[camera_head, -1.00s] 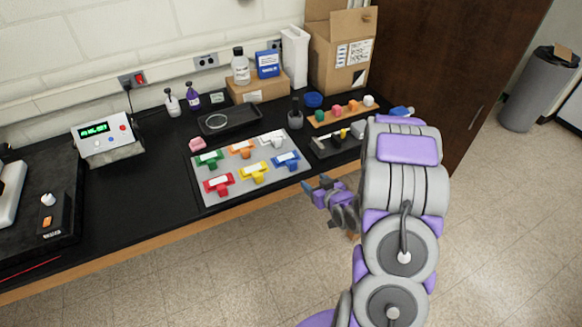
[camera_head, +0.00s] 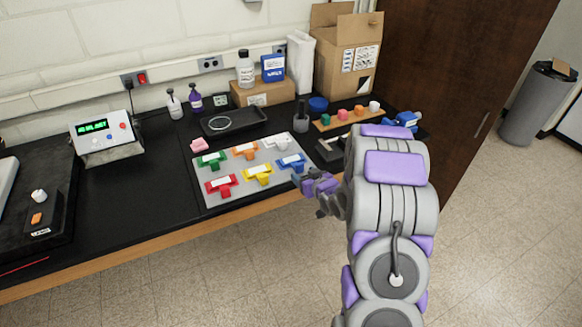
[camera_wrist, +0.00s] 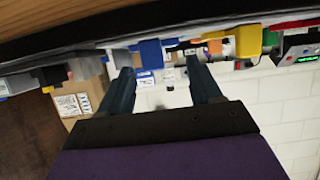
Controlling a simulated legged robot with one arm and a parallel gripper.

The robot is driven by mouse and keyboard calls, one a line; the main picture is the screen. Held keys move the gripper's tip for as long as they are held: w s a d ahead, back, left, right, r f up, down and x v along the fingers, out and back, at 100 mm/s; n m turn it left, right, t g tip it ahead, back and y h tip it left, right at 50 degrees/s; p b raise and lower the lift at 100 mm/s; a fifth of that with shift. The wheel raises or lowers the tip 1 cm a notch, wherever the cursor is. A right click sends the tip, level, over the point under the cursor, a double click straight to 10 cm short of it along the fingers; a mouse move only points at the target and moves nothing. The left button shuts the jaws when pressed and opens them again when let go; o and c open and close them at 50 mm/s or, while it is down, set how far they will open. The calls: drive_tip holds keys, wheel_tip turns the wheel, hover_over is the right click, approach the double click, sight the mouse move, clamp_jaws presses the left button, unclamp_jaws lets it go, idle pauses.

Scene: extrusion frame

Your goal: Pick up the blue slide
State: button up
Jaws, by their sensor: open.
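The blue slide (camera_head: 291,161), a T-shaped piece with a white label, lies on the grey board (camera_head: 211,199) at its right side, in the head view. My gripper (camera_head: 300,180) is at the board's right front corner, close to the blue slide on its near side. In the wrist view, which is upside down, the blue slide (camera_wrist: 150,53) shows beyond my open gripper (camera_wrist: 162,75), roughly between the fingertips. The fingers are apart with nothing held between them.
Yellow (camera_head: 257,175), red (camera_head: 221,186), green (camera_head: 211,161), orange (camera_head: 244,151) and white (camera_head: 277,142) slides share the board. A black tray (camera_head: 234,121), a dark cup (camera_head: 301,122) and a wooden strip with coloured blocks (camera_head: 325,125) stand behind. A cardboard box (camera_head: 345,60) is at the back right.

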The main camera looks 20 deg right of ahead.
sight(299, 168)
drive_tip(key=shift+w+d+f, duration=0.15)
drive_tip(key=shift+w+f, duration=0.05)
drive_tip(key=shift+w, duration=0.2)
drive_tip(key=shift+w+d+f, duration=0.15)
drive_tip(key=shift+w+d, duration=0.15)
drive_tip(key=shift+d, duration=0.5)
drive_tip(key=w, duration=0.1)
drive_tip(key=w+a+f, duration=0.1)
drive_tip(key=w, duration=0.1)
drive_tip(key=w+b, duration=0.1)
drive_tip(key=shift+w+a+f, duration=0.2)
drive_tip(key=shift+w+a, duration=0.05)
drive_tip(key=shift+w, duration=0.05)
drive_tip(key=shift+w+a, duration=0.15)
drive_tip(key=shift+r, duration=0.1)
drive_tip(key=shift+d, duration=0.9)
drive_tip(key=c, duration=0.4)
drive_tip(key=shift+c, duration=1.1)
drive_tip(key=shift+a, duration=0.75)
drive_tip(key=c, duration=0.5)
